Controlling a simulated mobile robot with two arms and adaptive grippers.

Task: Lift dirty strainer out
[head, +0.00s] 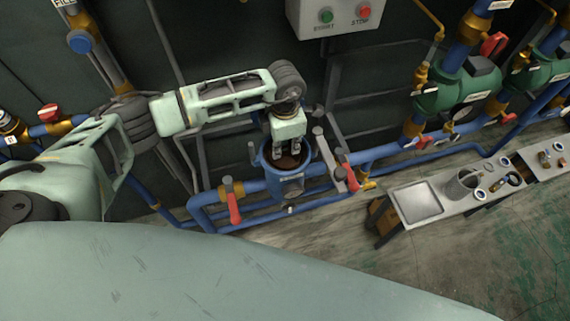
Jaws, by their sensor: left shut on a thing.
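A blue strainer housing (290,186) stands open at the top in the blue pipe run. Inside its mouth is the brown, dirty strainer (288,163), mostly hidden by the housing wall and my fingers. My left gripper (287,153) points down into the mouth from above and is shut on the top of the dirty strainer. The strainer is still within the housing; how deep it sits is hard to tell. My right gripper is not in view.
Red-handled valves (233,205) stand either side of the housing. A bench (436,220) at the right holds an empty grey tray (420,202), a mesh strainer basket (462,186) and rings. A control box (340,15) hangs above. Green pumps (455,92) stand at the upper right.

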